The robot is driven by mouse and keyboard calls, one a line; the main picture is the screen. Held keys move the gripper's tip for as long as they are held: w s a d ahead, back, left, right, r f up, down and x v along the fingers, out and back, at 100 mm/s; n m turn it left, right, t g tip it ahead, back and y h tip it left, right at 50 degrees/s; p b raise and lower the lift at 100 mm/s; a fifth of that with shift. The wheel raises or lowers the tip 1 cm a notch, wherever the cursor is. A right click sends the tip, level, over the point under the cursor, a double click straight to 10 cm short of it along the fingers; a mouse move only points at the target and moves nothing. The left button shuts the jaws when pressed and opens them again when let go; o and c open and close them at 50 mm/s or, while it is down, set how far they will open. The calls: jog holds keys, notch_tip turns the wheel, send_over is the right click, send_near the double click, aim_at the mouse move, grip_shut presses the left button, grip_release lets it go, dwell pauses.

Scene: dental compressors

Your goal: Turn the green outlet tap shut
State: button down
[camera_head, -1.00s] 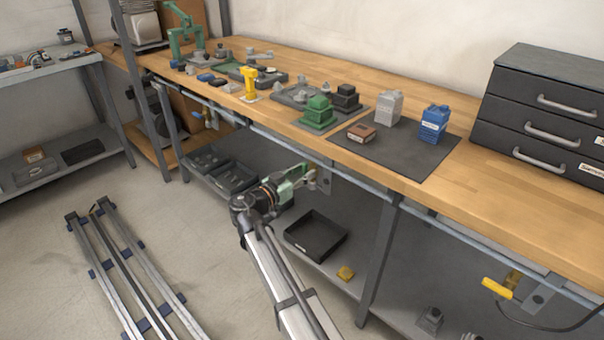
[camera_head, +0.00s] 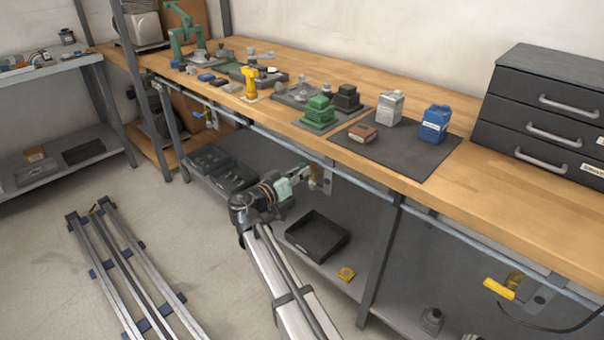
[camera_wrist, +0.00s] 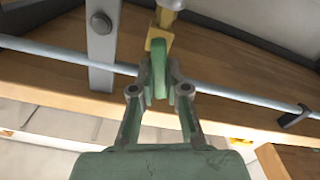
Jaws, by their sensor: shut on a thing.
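The green outlet tap handle (camera_wrist: 160,72) shows in the wrist view as a green lever reaching from a brass valve body (camera_wrist: 158,40) down between my fingers. My gripper (camera_wrist: 160,90) is shut on this lever, one finger on each side. The lever is mostly hidden by the gripper in the head view. Its exact turn angle is hard to tell.
A grey pipe (camera_wrist: 235,95) runs along the wooden bench (camera_head: 480,212) front, close to the gripper. A grey bracket (camera_wrist: 101,45) stands left of the valve. A yellow-handled tap (camera_head: 498,289) is at the right. A black tray (camera_head: 318,238) lies on the lower shelf.

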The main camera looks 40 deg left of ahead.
jog(key=shift+a+f+n+p, duration=0.3)
jog(key=shift+n+p, duration=0.6)
jog(key=shift+n, duration=1.45)
jog(key=shift+a+f+n+p, duration=0.35)
jog(key=shift+n+p, duration=0.6)
jog(key=shift+n, duration=1.45)
jog(key=shift+a+f+n+p, duration=0.15)
jog(key=shift+f+n+p, duration=0.5)
jog(key=shift+n, duration=1.7)
jog(key=shift+r+p, duration=0.2)
jog(key=shift+p, duration=0.1)
jog(key=c, duration=1.2)
grip_release()
jog(key=shift+w, duration=0.1)
jog(key=shift+o, duration=0.2)
jog(key=s, duration=1.2)
jog(key=shift+a, duration=0.45)
